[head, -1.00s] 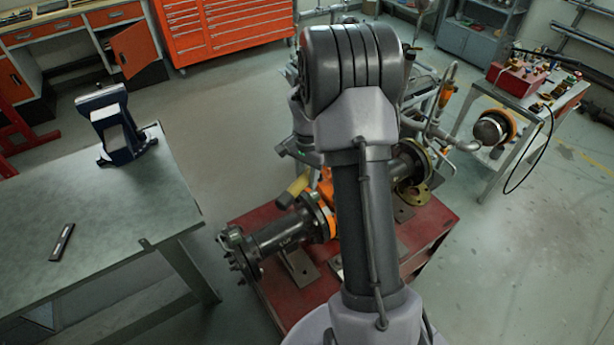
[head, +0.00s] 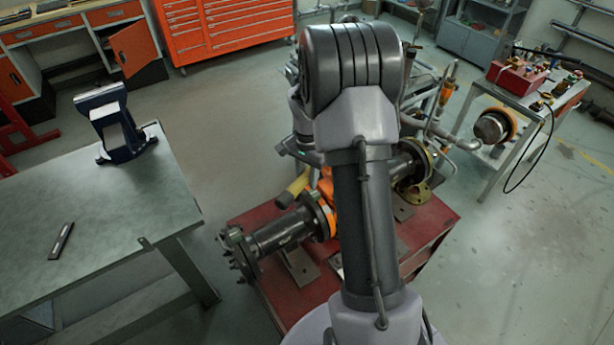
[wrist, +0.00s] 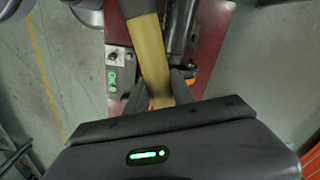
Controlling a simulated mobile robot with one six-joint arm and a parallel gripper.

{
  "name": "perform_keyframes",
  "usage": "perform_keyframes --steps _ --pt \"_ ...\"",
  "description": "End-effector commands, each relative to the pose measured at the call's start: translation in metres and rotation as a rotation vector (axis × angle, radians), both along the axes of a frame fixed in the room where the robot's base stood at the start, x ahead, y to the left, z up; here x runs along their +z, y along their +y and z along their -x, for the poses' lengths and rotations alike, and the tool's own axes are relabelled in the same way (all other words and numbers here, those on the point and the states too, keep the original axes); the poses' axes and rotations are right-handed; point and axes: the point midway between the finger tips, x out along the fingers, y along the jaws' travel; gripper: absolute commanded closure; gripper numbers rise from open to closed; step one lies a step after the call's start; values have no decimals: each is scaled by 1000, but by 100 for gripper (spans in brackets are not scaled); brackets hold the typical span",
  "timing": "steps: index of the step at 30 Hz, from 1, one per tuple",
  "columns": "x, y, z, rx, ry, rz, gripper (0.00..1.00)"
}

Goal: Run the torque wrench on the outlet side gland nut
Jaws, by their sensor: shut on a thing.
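The yellow handle of the torque wrench (wrist: 152,55) runs up the middle of the wrist view, between the two fingers of my gripper (wrist: 158,93). My gripper is shut on this handle near its lower end. The wrench's head end is out of clear sight at the top. A yellow piece of it also shows in the head view (head: 292,192), beside the flanged pipe. The orange valve body (head: 328,206) is partly hidden behind my arm. The gland nuts are hidden or too small to tell, so I cannot see whether the wrench sits on one.
The valve's flanged pipe (head: 280,233) lies on a red stand (head: 432,222). A steel bench (head: 110,215) with a blue vise (head: 118,125) stands at left. A cart (head: 560,95) with a red box stands at right. Open floor lies between bench and stand.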

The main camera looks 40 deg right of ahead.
Motion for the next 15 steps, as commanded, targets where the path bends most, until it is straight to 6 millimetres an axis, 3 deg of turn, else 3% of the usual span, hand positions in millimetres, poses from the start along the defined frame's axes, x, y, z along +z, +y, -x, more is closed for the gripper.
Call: perform_keyframes --steps 15 --pt "-2 0 -1 0 -2 2 100"
